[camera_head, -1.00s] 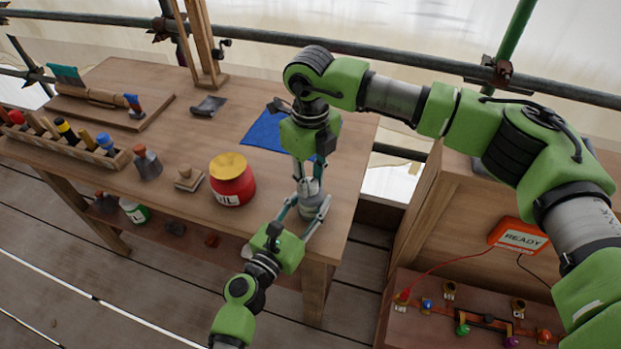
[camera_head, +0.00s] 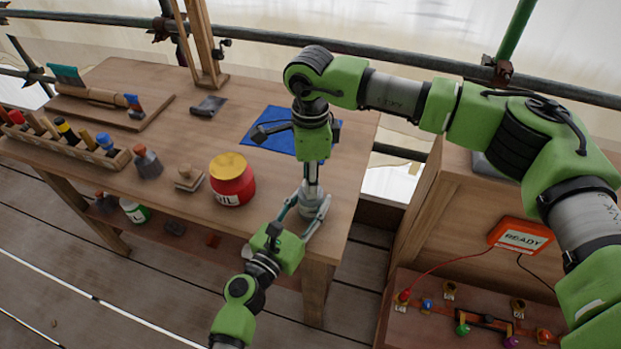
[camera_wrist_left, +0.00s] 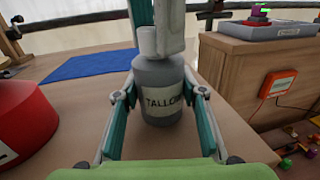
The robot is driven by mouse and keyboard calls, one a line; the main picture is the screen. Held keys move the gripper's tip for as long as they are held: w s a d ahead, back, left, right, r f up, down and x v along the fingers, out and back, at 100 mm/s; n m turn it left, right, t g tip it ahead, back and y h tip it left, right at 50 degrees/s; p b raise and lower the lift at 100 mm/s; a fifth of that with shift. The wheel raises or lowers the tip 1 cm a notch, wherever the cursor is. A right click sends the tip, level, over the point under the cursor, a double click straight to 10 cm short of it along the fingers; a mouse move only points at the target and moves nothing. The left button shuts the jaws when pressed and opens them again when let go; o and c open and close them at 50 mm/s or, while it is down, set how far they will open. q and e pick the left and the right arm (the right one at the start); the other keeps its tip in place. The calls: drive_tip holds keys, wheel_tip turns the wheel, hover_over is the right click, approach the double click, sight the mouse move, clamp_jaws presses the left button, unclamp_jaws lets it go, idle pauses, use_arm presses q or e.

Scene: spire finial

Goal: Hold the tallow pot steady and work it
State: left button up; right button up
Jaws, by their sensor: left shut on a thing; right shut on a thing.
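The tallow pot (camera_head: 312,208), a grey bottle with a dark-lettered label, stands upright near the front right of the workbench (camera_head: 150,95). It also shows in the left wrist view (camera_wrist_left: 162,78). My left gripper (camera_head: 305,211) is shut around the pot's body from the front, one finger on each side. My right gripper (camera_head: 311,182) comes down from above and is shut on the top of the pot.
A red jar with a yellow lid (camera_head: 231,180) stands left of the pot. A blue cloth (camera_head: 268,130) lies behind. A rack of bottles (camera_head: 62,140) is at the far left. A cabinet with an orange READY box (camera_head: 520,237) stands to the right, beyond a gap.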

drive_tip(key=n, duration=1.1)
drive_tip(key=shift+w, duration=0.1)
drive_tip(key=n, duration=0.3)
drive_tip(key=shift+n, duration=0.3)
drive_tip(key=n, duration=1)
drive_tip(key=shift+n, duration=1.6)
drive_tip(key=o, duration=1.1)
